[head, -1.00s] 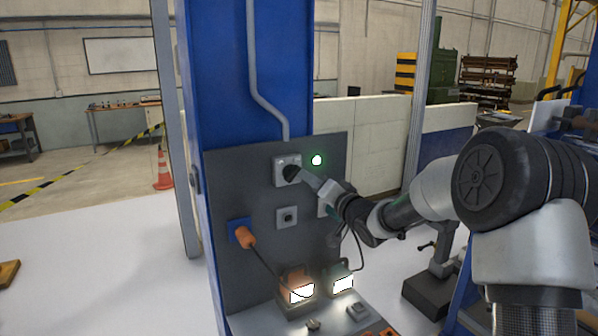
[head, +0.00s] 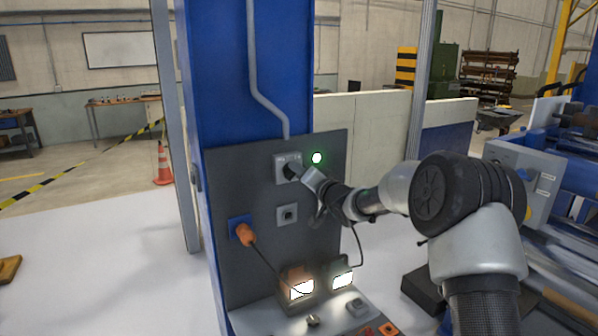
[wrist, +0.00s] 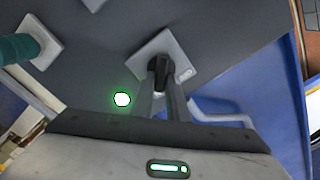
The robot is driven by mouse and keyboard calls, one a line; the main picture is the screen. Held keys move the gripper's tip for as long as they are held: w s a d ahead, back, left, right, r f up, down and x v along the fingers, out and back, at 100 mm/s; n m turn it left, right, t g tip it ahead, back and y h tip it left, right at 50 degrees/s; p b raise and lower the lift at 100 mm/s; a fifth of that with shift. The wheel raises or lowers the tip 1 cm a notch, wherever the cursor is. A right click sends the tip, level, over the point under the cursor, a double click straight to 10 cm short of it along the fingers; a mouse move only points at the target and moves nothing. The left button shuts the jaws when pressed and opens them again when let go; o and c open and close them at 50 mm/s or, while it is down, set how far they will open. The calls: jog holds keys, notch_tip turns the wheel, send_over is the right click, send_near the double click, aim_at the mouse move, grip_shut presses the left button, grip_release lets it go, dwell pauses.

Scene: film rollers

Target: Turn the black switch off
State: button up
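The black switch (head: 289,172) is a rotary knob on a light grey square plate, high on the dark grey panel (head: 225,195). In the wrist view the black switch (wrist: 158,66) sits between my fingertips, and its plate (wrist: 180,55) looks tilted relative to my fingers. My gripper (head: 300,174) reaches the switch from the right. In the wrist view my gripper (wrist: 163,84) has its two fingers close together, one on each side of the knob, seemingly holding it. A green lamp (head: 317,158) beside the plate is lit; the lamp also shows in the wrist view (wrist: 122,99).
Below the switch are a small grey box (head: 287,215), an orange plug (head: 244,234) with a cable, and two lit lamps (head: 301,290) (head: 342,280). A blue column (head: 240,80) stands behind the panel. White floor (head: 120,230) lies open at left.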

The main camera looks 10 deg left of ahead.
jog(key=shift+f+n+b, duration=0.1)
jog(key=shift+n+b, duration=0.2)
jog(key=shift+b, duration=0.2)
grip_shut()
jog(key=shift+s+a+n+b, duration=0.25)
jog(key=shift+n+b, duration=2)
jog(key=shift+n, duration=0.65)
jog(key=shift+s+a+n+b, duration=0.1)
jog(key=shift+a+n+b, duration=0.2)
jog(key=shift+n+b, duration=2.25)
jog(key=shift+s+a+n+b, duration=0.25)
jog(key=shift+n+b, duration=1.65)
jog(key=shift+n, duration=1.35)
jog(key=o, duration=0.8)
grip_release()
